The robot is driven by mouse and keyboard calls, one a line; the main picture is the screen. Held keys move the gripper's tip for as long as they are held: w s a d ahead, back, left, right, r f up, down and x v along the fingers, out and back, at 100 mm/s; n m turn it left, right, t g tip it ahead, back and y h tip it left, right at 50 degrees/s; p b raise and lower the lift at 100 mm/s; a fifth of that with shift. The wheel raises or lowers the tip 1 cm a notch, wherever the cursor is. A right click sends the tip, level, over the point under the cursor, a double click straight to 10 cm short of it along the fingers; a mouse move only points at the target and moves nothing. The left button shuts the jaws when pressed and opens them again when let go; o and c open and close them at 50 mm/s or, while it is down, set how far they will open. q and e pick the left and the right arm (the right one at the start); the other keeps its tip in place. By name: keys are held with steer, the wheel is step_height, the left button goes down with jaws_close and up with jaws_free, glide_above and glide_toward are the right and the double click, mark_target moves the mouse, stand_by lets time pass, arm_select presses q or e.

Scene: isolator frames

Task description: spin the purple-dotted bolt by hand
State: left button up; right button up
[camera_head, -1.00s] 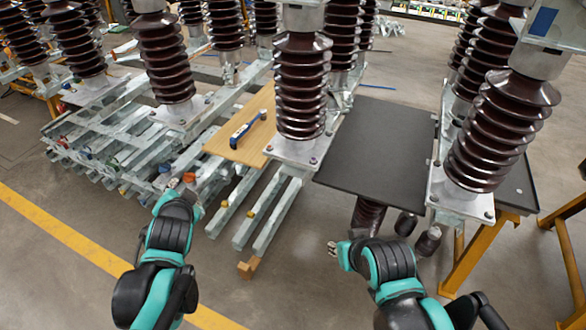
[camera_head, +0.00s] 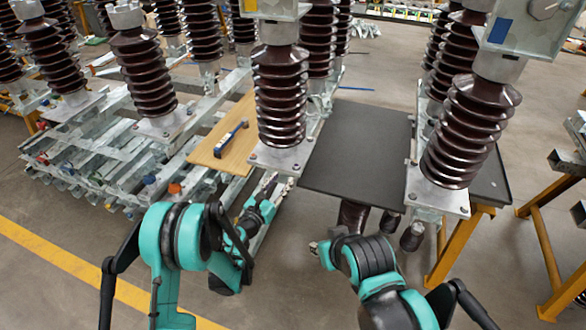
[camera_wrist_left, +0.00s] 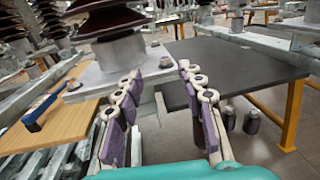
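The middle brown insulator (camera_head: 281,95) stands on a pale metal base plate (camera_head: 272,157) with small bolts at its corners. In the left wrist view the plate (camera_wrist_left: 125,74) shows a bolt at its near left corner (camera_wrist_left: 73,87) and one near its right corner (camera_wrist_left: 165,62). No purple dot can be made out clearly on any bolt. My left gripper (camera_head: 280,186) is just below the plate's front edge. In the left wrist view its purple-padded fingers (camera_wrist_left: 160,76) are apart with nothing between them. My right gripper (camera_head: 316,247) is low, in front of the black table; its fingers are too small to judge.
A wooden board (camera_head: 222,153) with a blue-handled tool (camera_head: 230,139) lies left of the plate. A black tabletop (camera_head: 355,150) is close on the right, with another insulator (camera_head: 470,130) beyond it. Metal beams (camera_head: 110,160) stretch left. Floor in front is open.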

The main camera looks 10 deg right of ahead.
mark_target(295, 167)
arm_select(q)
steer(key=shift+m, duration=0.3)
steer(key=x, duration=0.2)
steer(key=b+x, duration=0.1)
steer(key=x, duration=0.4)
steer(key=shift+d+f+b, duration=0.3)
steer(key=shift+d+f, duration=0.1)
steer(key=shift+d, duration=0.15)
jaws_close()
